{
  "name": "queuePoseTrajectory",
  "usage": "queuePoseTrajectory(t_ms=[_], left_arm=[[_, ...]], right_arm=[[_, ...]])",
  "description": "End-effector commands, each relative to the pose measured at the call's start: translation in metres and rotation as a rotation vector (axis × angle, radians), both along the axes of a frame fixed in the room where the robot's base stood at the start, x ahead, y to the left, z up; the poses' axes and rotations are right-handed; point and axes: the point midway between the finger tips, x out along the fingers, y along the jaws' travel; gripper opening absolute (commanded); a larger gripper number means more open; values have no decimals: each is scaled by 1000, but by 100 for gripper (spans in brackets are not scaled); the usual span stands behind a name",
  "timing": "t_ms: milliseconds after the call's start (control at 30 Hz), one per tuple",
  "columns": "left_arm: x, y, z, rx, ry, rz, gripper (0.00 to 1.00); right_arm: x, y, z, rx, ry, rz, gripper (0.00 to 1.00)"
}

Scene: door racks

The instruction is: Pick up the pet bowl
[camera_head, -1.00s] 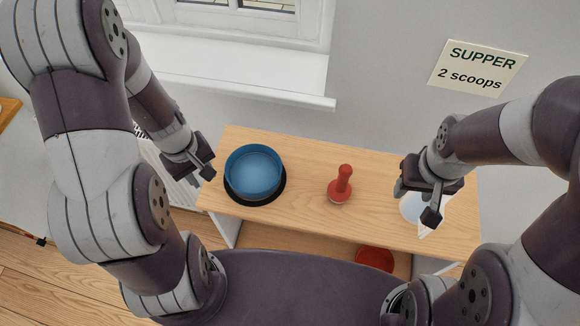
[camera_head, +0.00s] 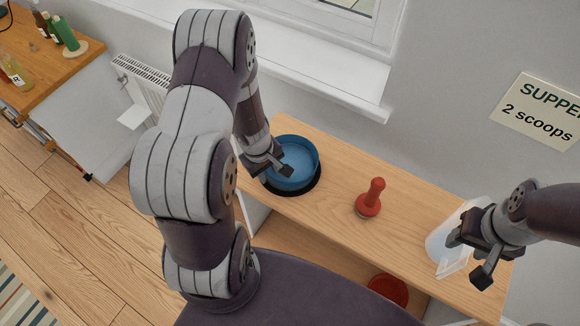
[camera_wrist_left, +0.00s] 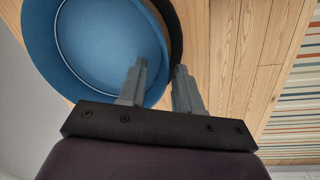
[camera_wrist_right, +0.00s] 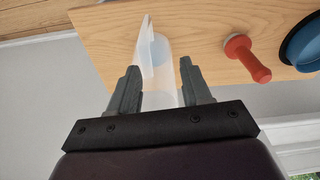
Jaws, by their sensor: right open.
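The blue pet bowl (camera_head: 297,150) stands upright on a black base (camera_head: 316,190) at the left end of the wooden shelf top. It fills the upper left of the left wrist view (camera_wrist_left: 95,45). My left gripper (camera_head: 268,170) is at the bowl's near left edge, with a gap between its fingers. In the left wrist view one finger lies over the bowl's inside and the other outside the rim. I cannot tell how deep they reach. My right gripper (camera_head: 468,257) is open and empty, by a clear container (camera_head: 438,245) at the shelf's right end.
A red-handled tool (camera_head: 372,197) stands mid-shelf, between bowl and container. A red round thing (camera_head: 388,291) is on the lower level. The window sill (camera_head: 340,85) and wall are behind. A wooden table (camera_head: 45,70) with bottles is at far left. The shelf top around the red tool is clear.

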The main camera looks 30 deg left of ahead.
Motion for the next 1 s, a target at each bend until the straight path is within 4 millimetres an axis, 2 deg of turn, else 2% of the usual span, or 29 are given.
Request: queuePoseTrajectory(t_ms=[233,267,333,367,767,1000], left_arm=[[1,0,-4,1,-1,-1,34],[1,0,-4,1,-1,-1,27],[1,0,-4,1,-1,-1,4],[1,0,-4,1,-1,-1,0],[1,0,-2,1,-1,-1,0],[1,0,13,1,-1,-1,0]], right_arm=[[0,0,-1,0,0,0,48],[0,0,-1,0,0,0,48],[0,0,-1,0,0,0,48],[0,0,-1,0,0,0,48],[0,0,0,0,0,0,48],[0,0,6,0,0,0,48]])
